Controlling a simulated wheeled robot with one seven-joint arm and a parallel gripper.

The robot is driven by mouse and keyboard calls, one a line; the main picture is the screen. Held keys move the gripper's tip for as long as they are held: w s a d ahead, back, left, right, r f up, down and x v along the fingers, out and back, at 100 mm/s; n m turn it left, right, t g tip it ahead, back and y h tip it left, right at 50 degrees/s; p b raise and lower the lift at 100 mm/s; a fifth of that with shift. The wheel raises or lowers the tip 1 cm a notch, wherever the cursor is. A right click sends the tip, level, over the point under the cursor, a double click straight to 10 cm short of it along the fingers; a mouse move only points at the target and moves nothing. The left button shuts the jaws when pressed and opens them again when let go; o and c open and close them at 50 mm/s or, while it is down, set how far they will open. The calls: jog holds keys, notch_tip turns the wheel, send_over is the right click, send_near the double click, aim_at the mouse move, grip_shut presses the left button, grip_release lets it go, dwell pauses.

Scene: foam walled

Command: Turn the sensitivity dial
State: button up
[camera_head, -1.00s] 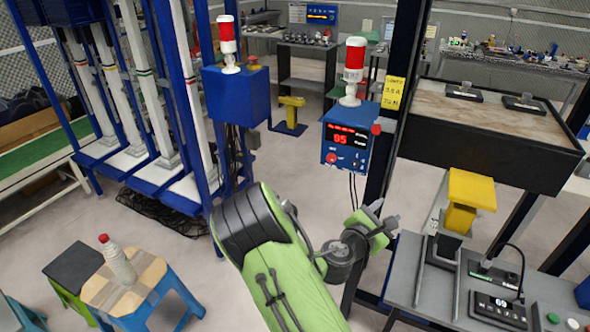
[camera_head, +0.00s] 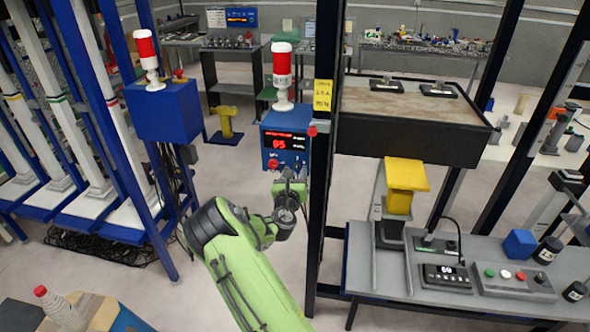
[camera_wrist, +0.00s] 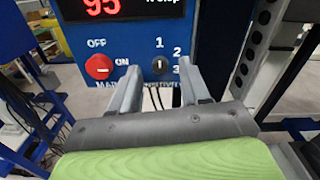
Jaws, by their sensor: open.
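The sensitivity dial (camera_wrist: 159,64) is a small dark knob with a white mark on the blue control box (camera_head: 268,142). Numbers 1, 2 and 3 stand around it in the wrist view, and its mark points about straight up. A red OFF/ON main switch (camera_wrist: 99,67) is to its left, below a red digital display (camera_wrist: 88,8). My gripper (camera_wrist: 160,82) is open and empty. In the wrist view its two grey fingers lie to either side of the dial; I cannot tell whether they touch it. In the head view my gripper (camera_head: 289,178) covers the box's lower right part.
A red and white beacon (camera_head: 282,75) stands on top. Cables hang below the box. A grey bench (camera_head: 385,280) with a keypad is at right.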

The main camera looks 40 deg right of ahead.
jog(key=shift+w+d, duration=0.3)
grip_shut()
jog(key=shift+m, duration=0.3)
jog(key=m+b, duration=0.2)
jog(key=m, duration=0.2)
jog(key=shift+f+m, duration=0.1)
jog(key=shift+m, duration=0.3)
jog(key=m+b, duration=0.3)
jog(key=m, duration=0.3)
jog(key=shift+m, duration=0.4)
